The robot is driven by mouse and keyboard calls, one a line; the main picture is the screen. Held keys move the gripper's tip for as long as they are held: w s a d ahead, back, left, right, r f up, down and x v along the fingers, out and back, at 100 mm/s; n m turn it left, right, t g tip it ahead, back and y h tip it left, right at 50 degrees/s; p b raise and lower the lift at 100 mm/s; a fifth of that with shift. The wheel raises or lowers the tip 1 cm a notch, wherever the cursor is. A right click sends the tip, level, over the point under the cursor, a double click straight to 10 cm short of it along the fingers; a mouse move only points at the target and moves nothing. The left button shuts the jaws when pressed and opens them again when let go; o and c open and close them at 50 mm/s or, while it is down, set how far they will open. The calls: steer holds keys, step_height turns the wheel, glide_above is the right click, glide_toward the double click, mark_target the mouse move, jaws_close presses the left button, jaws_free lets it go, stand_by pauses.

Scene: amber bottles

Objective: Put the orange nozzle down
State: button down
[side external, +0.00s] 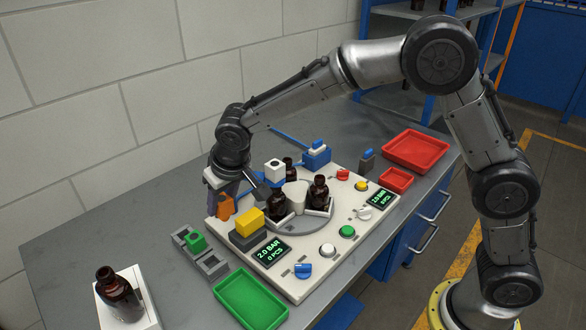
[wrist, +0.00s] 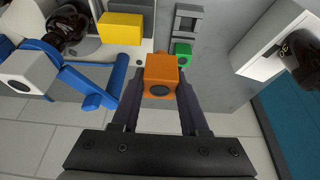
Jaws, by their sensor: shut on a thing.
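My gripper (side external: 226,192) is shut on the orange nozzle (side external: 225,207), an orange block with a dark round hole in its face. In the wrist view the nozzle (wrist: 161,68) sits between my fingertips (wrist: 160,92). It is at the left edge of the white machine panel (side external: 322,250); its exact height above the table is hard to tell. Grey square holders (side external: 213,265) stand on the table in front of it. One holds a green nozzle (side external: 196,242), which also shows in the wrist view (wrist: 183,49), just beyond the orange one.
A yellow block (side external: 250,221) on a dark stand is close to the right of my gripper. Amber bottles (side external: 319,193) stand on the turntable; another bottle (side external: 117,287) stands on a white block. A green tray (side external: 250,299) lies in front; red trays (side external: 416,150) lie right.

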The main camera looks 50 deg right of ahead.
mark_target(221, 198)
step_height(221, 198, up, 11)
steer(key=w+d+m+h, duration=0.1)
steer(key=w+d+m, duration=0.1)
steer(key=d, duration=1.1)
steer(key=w+d+m+h, duration=0.1)
steer(key=w+d+m, duration=0.1)
steer(key=d, duration=1.2)
steer(key=s+d+m+g+h, duration=0.1)
steer(key=s+d+m, duration=0.3)
steer(key=d, duration=0.9)
steer(key=s+d+m, duration=0.1)
steer(key=s+d, duration=0.6)
steer(key=d, duration=0.6)
step_height(221, 198, down, 12)
steer(key=w+d+f, duration=0.2)
steer(key=w, duration=0.1)
steer(key=w+d+f, duration=0.2)
steer(key=w+f, duration=0.1)
steer(key=w, duration=0.1)
steer(key=w+d+f, duration=0.3)
steer(key=shift+w+d+f, duration=0.1)
steer(key=shift+w+f, duration=0.05)
steer(key=shift+w, duration=0.15)
steer(key=shift+w+d+f, duration=0.4)
steer(key=shift+w+f, duration=0.1)
steer(key=shift+f, duration=1.7)
